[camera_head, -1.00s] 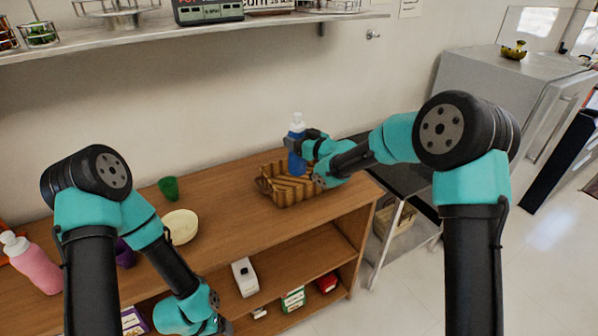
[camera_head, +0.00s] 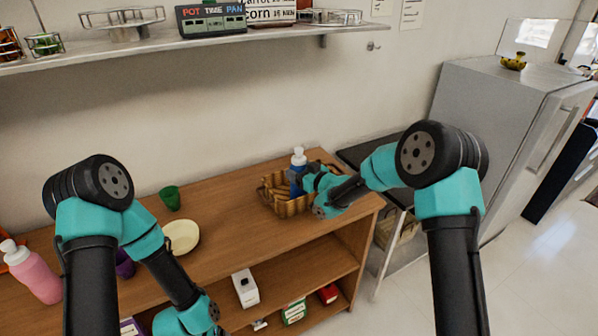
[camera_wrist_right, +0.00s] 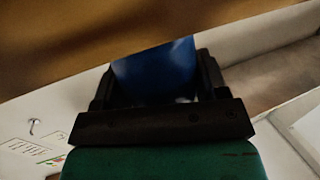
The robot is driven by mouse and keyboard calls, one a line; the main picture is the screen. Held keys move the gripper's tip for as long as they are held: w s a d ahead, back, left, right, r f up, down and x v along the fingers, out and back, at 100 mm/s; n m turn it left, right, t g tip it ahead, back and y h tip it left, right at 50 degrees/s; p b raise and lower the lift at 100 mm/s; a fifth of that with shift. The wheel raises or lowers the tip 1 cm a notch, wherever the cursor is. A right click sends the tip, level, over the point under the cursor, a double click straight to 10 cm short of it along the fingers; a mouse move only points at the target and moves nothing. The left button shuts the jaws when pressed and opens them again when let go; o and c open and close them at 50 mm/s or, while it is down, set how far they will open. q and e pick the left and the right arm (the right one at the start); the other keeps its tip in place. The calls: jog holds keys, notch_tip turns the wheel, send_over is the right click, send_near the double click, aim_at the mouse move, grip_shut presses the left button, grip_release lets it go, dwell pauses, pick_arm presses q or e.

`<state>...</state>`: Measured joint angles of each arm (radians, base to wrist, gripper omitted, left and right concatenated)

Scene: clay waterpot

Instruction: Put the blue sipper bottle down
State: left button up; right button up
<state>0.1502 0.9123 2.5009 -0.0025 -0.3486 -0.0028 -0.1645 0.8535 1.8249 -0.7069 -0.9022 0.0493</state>
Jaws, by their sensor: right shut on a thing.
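The blue sipper bottle (camera_head: 298,161) stands about upright, its white cap up, in the brown basket (camera_head: 268,198) on the right part of the wooden counter. My right gripper (camera_head: 303,180) is shut on its blue body, which also shows between the fingers in the right wrist view (camera_wrist_right: 155,72). The bottle's base is hidden behind the basket wall and my gripper, so I cannot tell if it touches the bottom. My left arm is low at the left, and its gripper is out of the frame.
A green cup (camera_head: 170,197), a cream bowl (camera_head: 182,237), a purple cup (camera_head: 124,264) and a pink bottle (camera_head: 36,277) stand at the left. The middle counter is clear. A metal shelf (camera_head: 120,54) hangs above; a fridge (camera_head: 490,110) stands at the right.

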jog(key=shift+f, duration=0.2)
jog(key=o, duration=1.1)
jog(key=shift+r, duration=0.1)
jog(key=shift+s+d, duration=0.1)
jog(key=shift+d, duration=0.05)
jog(key=v, duration=1.1)
jog(key=shift+s+d, duration=0.25)
